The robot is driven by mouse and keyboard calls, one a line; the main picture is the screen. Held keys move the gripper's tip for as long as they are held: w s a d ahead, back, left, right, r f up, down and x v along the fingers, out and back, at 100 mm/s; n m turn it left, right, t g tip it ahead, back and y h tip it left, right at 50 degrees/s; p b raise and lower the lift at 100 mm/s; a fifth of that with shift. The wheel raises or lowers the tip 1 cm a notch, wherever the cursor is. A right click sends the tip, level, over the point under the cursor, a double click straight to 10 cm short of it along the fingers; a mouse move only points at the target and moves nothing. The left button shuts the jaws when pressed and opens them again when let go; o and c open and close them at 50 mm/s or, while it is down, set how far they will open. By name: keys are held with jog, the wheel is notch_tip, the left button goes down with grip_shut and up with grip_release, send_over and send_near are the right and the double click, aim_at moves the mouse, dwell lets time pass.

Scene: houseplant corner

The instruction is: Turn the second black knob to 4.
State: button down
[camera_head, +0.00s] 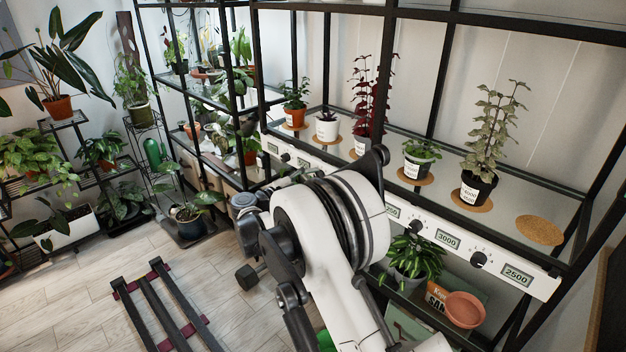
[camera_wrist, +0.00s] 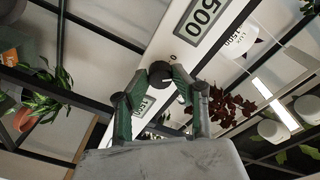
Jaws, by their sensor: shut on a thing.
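A black knob (camera_wrist: 159,71) sits on the white panel in the wrist view, between the fingertips of my gripper (camera_wrist: 161,78). The green-grey fingers close on it from both sides. The fingers cover much of it, so its pointer and setting cannot be read. In the head view my arm hides the gripper and this part of the panel. Other black knobs show there: one at the left (camera_head: 285,157), one in the middle (camera_head: 415,227) and one at the right (camera_head: 478,260).
The white control panel (camera_head: 545,286) runs along the shelf edge, with displays reading 3000 (camera_head: 447,240) and 2500 (camera_head: 517,274). Potted plants stand on cork mats above it. Black shelf posts surround the panel. A plant (camera_head: 410,255) and a terracotta saucer (camera_head: 464,309) are below.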

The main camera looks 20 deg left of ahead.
jog(key=shift+m, duration=0.3)
jog(key=m+b, duration=0.2)
jog(key=m, duration=0.3)
jog(key=m+y+b, duration=0.1)
jog(key=m, duration=0.5)
jog(key=shift+r, duration=0.15)
jog(key=m+b, duration=0.1)
jog(key=m, duration=0.5)
jog(key=shift+d+y, duration=0.1)
jog(key=shift+y, duration=0.3)
jog(key=shift+m+b, duration=0.6)
jog(key=shift+m, duration=1.9)
jog(key=c, duration=1.4)
grip_release()
jog(key=shift+s, duration=0.1)
jog(key=shift+c, duration=0.2)
jog(key=shift+r, duration=0.1)
